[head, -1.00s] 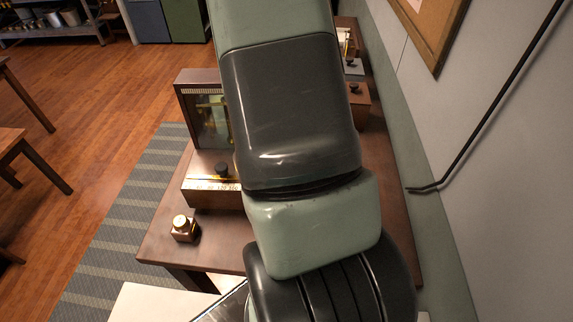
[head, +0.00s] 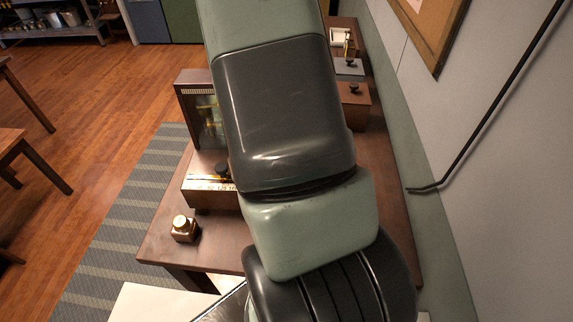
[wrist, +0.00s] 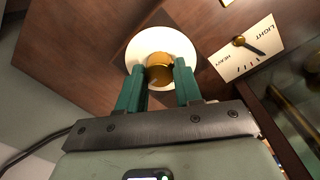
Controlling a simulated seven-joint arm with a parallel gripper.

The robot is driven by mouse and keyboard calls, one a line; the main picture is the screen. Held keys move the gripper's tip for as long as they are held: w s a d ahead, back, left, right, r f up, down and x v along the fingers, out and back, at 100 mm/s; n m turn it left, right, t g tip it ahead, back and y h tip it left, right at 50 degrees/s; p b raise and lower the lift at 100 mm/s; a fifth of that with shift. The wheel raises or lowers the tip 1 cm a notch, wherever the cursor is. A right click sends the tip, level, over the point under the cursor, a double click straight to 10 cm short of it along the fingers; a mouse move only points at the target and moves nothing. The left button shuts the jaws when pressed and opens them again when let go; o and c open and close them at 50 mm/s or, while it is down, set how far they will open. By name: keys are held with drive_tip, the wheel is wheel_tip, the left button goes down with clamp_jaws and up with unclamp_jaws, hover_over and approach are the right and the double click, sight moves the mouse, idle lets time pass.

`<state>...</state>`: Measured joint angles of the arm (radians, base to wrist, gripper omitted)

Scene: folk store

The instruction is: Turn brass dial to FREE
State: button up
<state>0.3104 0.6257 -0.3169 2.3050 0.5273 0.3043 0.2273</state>
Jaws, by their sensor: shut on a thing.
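The brass dial (wrist: 159,70) is a round knob on a white disc, set on a brown wooden surface in the wrist view. My gripper (wrist: 160,74) has two green fingers, one on each side of the dial, and is shut on it. No FREE mark can be read on the disc, and my fingers cover part of its lower rim. In the head view my own arm hides the gripper and the dial.
A LIGHT/HEAVY scale plate (wrist: 248,48) with a pointer sits right of the dial. A wall runs along the right.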

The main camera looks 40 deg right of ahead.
drive_tip(key=o, duration=0.8)
drive_tip(key=shift+c, duration=0.2)
wheel_tip(320, 180, up, 11)
drive_tip(key=shift+w, duration=0.25)
drive_tip(key=w+a+r+n+t+y, duration=0.1)
drive_tip(key=a+r+n+t, duration=0.1)
drive_tip(key=a+r+n, duration=0.35)
drive_tip(key=s+a+r+n+t, duration=0.2)
drive_tip(key=s+a+r+n, duration=0.3)
drive_tip(key=a+r, duration=0.2)
drive_tip(key=s+a+r+n+t, duration=0.2)
drive_tip(key=s+a+r+n, duration=0.2)
drive_tip(key=a+r, duration=0.3)
drive_tip(key=shift+s+a+r+n+h, duration=0.25)
drive_tip(key=shift+s+r+n+h, duration=0.25)
drive_tip(key=shift+r, duration=0.45)
